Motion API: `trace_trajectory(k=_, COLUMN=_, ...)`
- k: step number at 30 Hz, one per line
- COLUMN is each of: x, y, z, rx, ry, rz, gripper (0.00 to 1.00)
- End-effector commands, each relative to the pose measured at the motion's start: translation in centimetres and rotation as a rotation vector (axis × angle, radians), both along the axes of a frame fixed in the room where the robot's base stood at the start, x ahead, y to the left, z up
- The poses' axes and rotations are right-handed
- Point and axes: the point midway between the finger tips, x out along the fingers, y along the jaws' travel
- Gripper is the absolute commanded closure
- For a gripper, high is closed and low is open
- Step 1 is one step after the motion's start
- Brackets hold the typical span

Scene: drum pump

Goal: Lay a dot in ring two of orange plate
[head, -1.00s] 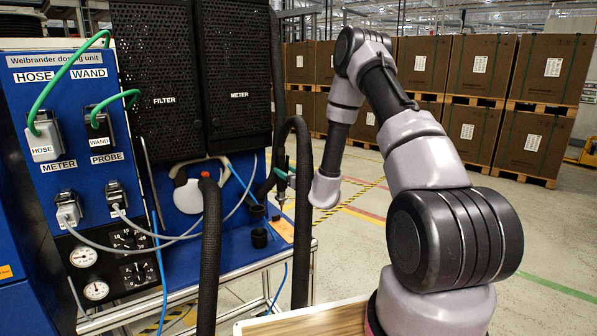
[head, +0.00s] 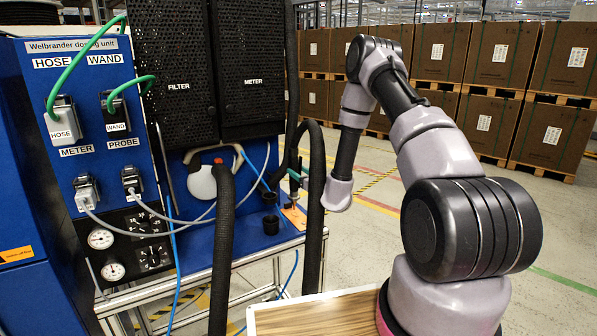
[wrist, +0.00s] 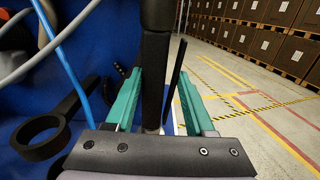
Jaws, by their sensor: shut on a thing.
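The orange plate (head: 294,217) lies on the blue bench top of the dosing unit in the head view, small and partly behind a thick black hose. Its rings are too small to make out. My gripper (wrist: 157,80) shows teal fingers in the wrist view, shut on a black rod-like wand (wrist: 155,50) that runs between them. In the head view my gripper (head: 298,177) is just above the orange plate, with the hose close in front. The wand's tip is hard to see, and I cannot tell if it touches the plate.
Thick black hoses (head: 222,245) hang in front of the blue dosing unit (head: 60,150). A black ring holder (wrist: 40,138) shows at the left in the wrist view. Open floor (head: 375,200) lies to the right.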

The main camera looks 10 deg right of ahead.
Motion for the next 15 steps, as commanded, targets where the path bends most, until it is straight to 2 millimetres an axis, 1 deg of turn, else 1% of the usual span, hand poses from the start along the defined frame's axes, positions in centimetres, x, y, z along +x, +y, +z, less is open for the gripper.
trace_trajectory(k=7, x=0.05, y=0.01, z=0.05, rx=0.001, ry=-0.002, rz=0.0, gripper=0.75)
trace_trajectory(k=15, x=0.03, y=0.08, z=-0.56, rx=0.001, ry=-0.002, rz=0.0, gripper=0.75)
